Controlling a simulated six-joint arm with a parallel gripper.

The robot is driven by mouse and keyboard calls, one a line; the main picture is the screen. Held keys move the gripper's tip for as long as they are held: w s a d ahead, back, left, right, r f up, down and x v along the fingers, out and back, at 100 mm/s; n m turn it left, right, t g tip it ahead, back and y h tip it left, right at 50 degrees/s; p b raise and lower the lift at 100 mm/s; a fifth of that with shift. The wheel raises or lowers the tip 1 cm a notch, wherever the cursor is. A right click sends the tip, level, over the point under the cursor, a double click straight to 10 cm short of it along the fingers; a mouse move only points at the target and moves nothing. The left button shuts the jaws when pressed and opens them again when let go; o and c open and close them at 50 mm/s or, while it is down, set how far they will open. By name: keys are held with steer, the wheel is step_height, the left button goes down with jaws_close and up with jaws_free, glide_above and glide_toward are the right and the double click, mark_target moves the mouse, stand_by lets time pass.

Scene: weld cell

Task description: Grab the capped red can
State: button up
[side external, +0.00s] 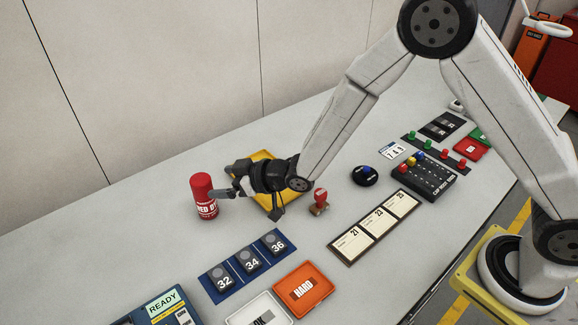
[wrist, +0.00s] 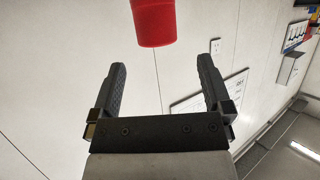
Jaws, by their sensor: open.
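The capped red can (side external: 205,200) stands upright on the grey table, left of centre in the side view. It has a red cap and white lettering. In the wrist view the red can (wrist: 154,22) shows at the top, ahead of the fingertips and roughly between their lines. My gripper (side external: 218,193) is low over the table, right beside the can, pointing left toward it. In the wrist view my gripper (wrist: 165,72) has its two dark fingers wide apart with nothing between them. Whether a fingertip touches the can, I cannot tell.
A yellow tray (side external: 262,158) lies behind and under my gripper. A red-handled stamp (side external: 320,200) stands to its right. A blue board with numbered pieces (side external: 245,265) and an orange tray (side external: 303,290) lie in front. The table left of the can is clear.

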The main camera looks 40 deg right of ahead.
mark_target(209, 182)
steer(key=shift+w, duration=0.1)
steer(key=shift+x, duration=1.2)
steer(key=shift+f, duration=0.1)
steer(key=shift+x, duration=2.55)
steer(key=shift+w+d, duration=0.1)
steer(key=shift+d, duration=0.05)
jaws_close()
